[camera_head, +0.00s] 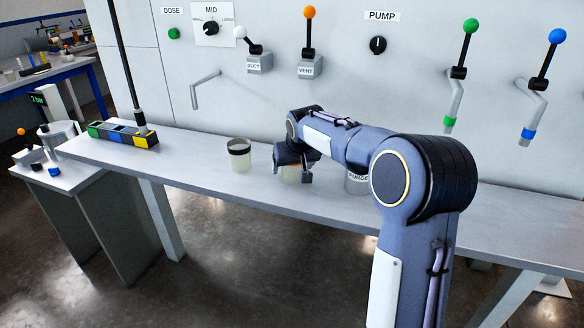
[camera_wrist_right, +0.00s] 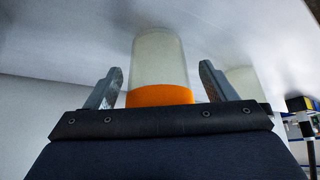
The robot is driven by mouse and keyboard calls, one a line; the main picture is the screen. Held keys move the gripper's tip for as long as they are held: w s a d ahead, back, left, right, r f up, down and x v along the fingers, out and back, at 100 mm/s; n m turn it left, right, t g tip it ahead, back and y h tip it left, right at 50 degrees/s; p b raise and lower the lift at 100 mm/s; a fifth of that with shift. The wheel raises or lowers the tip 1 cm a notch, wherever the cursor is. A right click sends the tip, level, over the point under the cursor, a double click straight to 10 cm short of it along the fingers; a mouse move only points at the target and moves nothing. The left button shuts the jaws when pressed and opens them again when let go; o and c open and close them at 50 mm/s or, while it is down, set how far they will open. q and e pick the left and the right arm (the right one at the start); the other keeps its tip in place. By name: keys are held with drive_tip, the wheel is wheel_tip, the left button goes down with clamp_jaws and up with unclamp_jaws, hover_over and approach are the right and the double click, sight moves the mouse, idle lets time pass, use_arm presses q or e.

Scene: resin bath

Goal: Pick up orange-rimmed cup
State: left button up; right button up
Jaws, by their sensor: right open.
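The orange-rimmed cup (camera_wrist_right: 160,62) is a pale, translucent cup with a wide orange band. In the right wrist view it stands between the two fingers of my right gripper (camera_wrist_right: 160,84), with a visible gap on each side. The gripper is open. In the head view my right gripper (camera_head: 294,160) is over the bench and hides most of the cup; only a pale part of the cup (camera_head: 291,175) shows below it. My left gripper is not in view.
A black-rimmed cup (camera_head: 239,156) stands on the bench (camera_head: 200,155) just left of the gripper. A container labelled PURGE (camera_head: 357,184) is partly hidden behind my arm. Levers (camera_head: 310,45) project from the wall behind.

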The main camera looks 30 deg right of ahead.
drive_tip(key=shift+w+d+f, duration=0.15)
drive_tip(key=shift+f, duration=0.15)
drive_tip(key=shift+c, duration=0.4)
drive_tip(key=c, duration=1)
drive_tip(key=shift+o, duration=0.2)
drive_tip(key=shift+r, duration=0.15)
